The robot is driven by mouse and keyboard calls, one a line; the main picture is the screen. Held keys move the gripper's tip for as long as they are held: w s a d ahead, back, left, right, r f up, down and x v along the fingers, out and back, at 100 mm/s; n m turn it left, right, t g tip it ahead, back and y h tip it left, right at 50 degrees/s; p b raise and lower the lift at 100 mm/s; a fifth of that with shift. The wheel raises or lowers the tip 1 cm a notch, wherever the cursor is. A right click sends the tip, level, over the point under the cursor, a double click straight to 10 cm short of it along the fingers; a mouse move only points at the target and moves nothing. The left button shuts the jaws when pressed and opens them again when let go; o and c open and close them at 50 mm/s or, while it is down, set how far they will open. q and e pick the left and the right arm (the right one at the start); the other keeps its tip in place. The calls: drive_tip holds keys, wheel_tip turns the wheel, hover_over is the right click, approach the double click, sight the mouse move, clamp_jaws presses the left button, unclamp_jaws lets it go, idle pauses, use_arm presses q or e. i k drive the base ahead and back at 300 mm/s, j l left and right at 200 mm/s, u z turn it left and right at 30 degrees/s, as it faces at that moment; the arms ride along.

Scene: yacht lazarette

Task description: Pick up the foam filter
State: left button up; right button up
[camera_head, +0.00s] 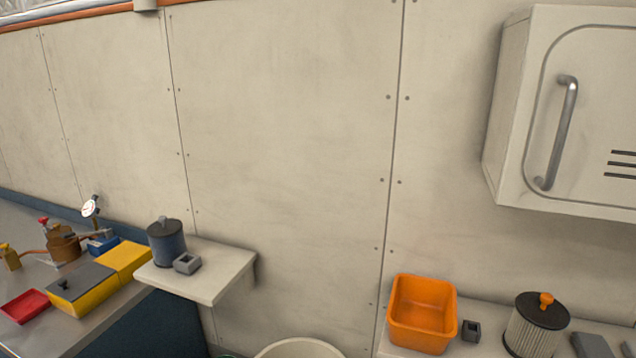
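A blue-grey cylinder with a dark top and a small grey knob (167,243) stands upright on a small wall shelf (222,279) left of centre. Its smooth side looks like foam, so it may be the foam filter. A second cylinder, pale and pleated with a black top and an orange knob (530,332), stands on the counter at the lower right. Neither of my grippers is in view.
A small grey hollow block (187,264) sits right in front of the blue-grey cylinder. The left bench holds a yellow box with grey lid (83,288), a red tray (25,306) and a brass device (62,244). An orange bin (421,335) and a wall cabinet (513,100) are right.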

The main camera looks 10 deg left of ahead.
sight(166, 236)
drive_tip(key=j+z, duration=0.2)
drive_tip(key=j, duration=0.3)
drive_tip(key=j+z, duration=0.25)
drive_tip(key=j, duration=0.3)
drive_tip(key=k+j+z, duration=0.2)
drive_tip(key=j, duration=0.3)
